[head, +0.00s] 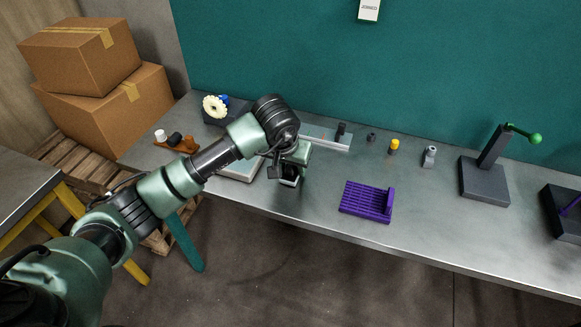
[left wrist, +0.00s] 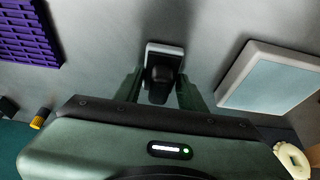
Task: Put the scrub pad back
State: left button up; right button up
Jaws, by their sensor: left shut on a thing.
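My left gripper (left wrist: 160,92) is shut on a small block with a black knob and a pale grey edge (left wrist: 165,50), which seems to be the scrub pad. In the head view the gripper (head: 289,176) points down over the bench, with the block below it. I cannot tell whether the block touches the bench. A low white-rimmed tray with a pale blue face (left wrist: 227,91) lies beside the gripper. In the head view this tray (head: 240,172) is partly hidden behind my left arm. My right gripper is not in view.
A purple slotted rack (head: 367,201) lies right of the gripper on the metal bench (head: 420,215). Small parts, including a yellow-topped one (head: 394,147), stand behind it. A grey stand with a green knob (head: 484,181) is further right. Cardboard boxes (head: 115,110) are stacked at left.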

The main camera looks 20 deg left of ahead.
pick_arm(q)
jog(key=shift+f, duration=0.15)
jog(key=o, duration=1.2)
jog(key=shift+r, duration=0.3)
jog(key=v, duration=1.2)
jog(key=shift+b, duration=0.3)
jog(key=shift+f, duration=0.1)
